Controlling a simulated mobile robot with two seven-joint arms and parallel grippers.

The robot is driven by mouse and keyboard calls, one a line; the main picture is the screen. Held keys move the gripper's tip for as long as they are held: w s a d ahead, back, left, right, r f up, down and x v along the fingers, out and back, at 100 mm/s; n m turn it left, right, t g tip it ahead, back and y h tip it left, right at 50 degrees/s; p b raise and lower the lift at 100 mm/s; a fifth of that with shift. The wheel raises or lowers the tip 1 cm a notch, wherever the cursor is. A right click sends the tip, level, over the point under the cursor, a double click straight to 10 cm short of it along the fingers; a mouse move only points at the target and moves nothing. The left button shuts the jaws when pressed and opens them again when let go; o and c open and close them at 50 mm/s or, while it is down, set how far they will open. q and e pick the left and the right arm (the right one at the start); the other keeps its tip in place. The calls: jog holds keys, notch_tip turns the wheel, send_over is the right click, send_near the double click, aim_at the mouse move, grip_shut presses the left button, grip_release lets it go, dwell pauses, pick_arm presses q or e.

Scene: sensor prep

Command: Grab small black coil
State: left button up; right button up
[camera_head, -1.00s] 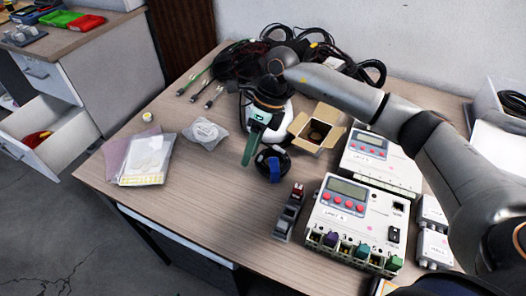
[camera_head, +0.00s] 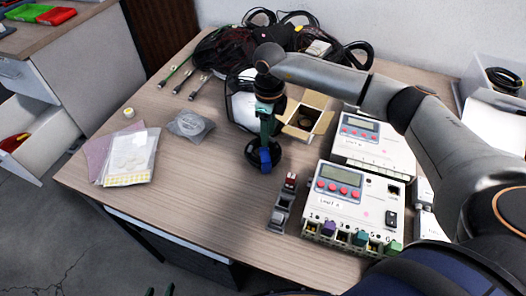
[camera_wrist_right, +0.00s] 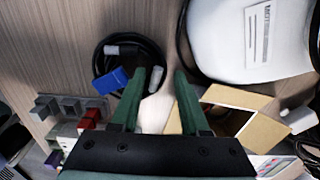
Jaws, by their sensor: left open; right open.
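The small black coil (camera_head: 252,166) lies on the wooden table, left of the cardboard box, with a blue piece on it. In the right wrist view the coil (camera_wrist_right: 100,58) is a black ring with silver plugs, left of the fingers. My right gripper (camera_head: 268,132) hangs over the coil and partly hides it. In its wrist view the green fingers (camera_wrist_right: 165,76) are apart with nothing gripped, and the left finger overlaps the coil's right edge.
An open cardboard box (camera_head: 322,122) and a white rounded object (camera_wrist_right: 235,45) stand close to the right gripper. Two white units, one in front (camera_head: 355,212), stand to the right. A grey connector block (camera_head: 281,212) lies in front. Larger black cables (camera_head: 222,50) lie behind.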

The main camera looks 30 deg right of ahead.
jog(key=shift+f, duration=1.55)
jog(key=shift+c, duration=0.2)
grip_shut()
jog(key=shift+r, duration=0.1)
